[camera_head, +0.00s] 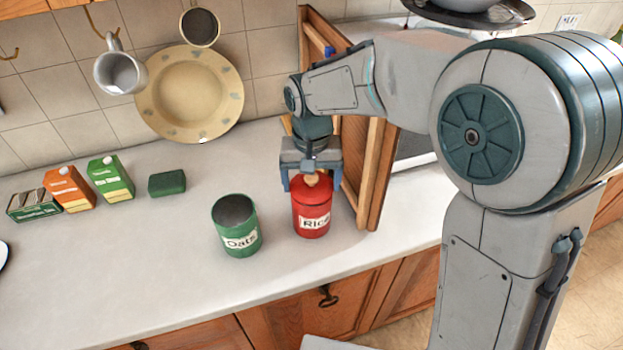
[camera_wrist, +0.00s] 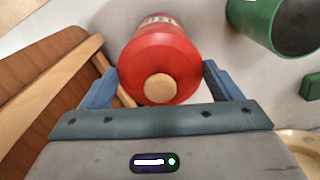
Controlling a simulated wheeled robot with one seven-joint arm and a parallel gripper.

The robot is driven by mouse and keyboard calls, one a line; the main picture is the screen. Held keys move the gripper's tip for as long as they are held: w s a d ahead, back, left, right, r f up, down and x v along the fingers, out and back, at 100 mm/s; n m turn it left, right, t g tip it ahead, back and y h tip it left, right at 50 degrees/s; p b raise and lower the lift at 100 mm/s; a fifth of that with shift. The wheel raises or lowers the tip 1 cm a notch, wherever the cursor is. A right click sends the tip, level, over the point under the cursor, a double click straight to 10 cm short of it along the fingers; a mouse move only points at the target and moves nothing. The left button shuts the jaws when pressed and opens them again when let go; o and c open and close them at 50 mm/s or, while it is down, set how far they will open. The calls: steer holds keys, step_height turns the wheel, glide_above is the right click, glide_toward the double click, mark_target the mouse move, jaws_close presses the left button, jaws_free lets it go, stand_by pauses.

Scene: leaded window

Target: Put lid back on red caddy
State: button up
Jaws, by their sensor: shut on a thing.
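The red caddy (camera_head: 312,222), labelled Rice, stands upright on the counter and also shows in the wrist view (camera_wrist: 159,24). Its red lid (camera_head: 312,190), with a pale wooden knob, is at the caddy's top; in the wrist view the lid (camera_wrist: 158,58) covers the mouth. I see no clear gap between lid and caddy, but cannot tell if it is fully seated. My gripper (camera_head: 311,185) points down over the caddy, shut on the lid, with one blue finger on each side of it in the wrist view (camera_wrist: 160,84). The caddy's mouth is hidden.
A green Oats caddy (camera_head: 237,228) stands open just left of the red one. A green block (camera_head: 167,183) and cartons (camera_head: 110,178) are farther left.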

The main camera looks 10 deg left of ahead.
stand_by(0.3)
steer(key=o, duration=0.8)
steer(key=shift+o, duration=0.2)
steer(key=shift+r, duration=0.1)
steer(key=shift+r+p, duration=2.55)
steer(key=shift+r, duration=0.9)
jaws_close()
